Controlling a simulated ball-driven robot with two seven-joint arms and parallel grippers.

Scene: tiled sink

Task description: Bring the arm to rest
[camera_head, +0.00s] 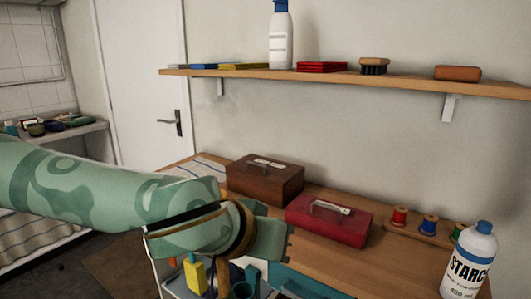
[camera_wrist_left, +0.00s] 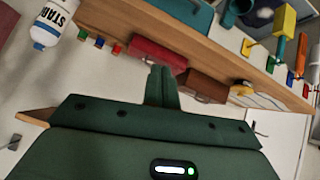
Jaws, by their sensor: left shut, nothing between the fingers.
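My left arm, patterned in green, comes in from the left in the head view and ends in my left gripper (camera_head: 288,232), in front of the wooden table. In the left wrist view the gripper's two fingers (camera_wrist_left: 161,72) lie together, shut with nothing between them. Behind the gripper are a red box (camera_head: 328,222) with a handle on its lid and a brown box (camera_head: 265,180). Both also show in the wrist view, the red box (camera_wrist_left: 155,52) just beyond the fingertips and the brown box (camera_wrist_left: 207,87) to their right. My right gripper is in neither view.
A starch bottle (camera_head: 469,262) and several thread spools (camera_head: 429,224) stand on the table (camera_head: 400,262) at right. Below the gripper is a white caddy (camera_head: 172,285) with a yellow item (camera_head: 195,275). A wall shelf (camera_head: 340,78) holds a white bottle (camera_head: 281,38) and brushes.

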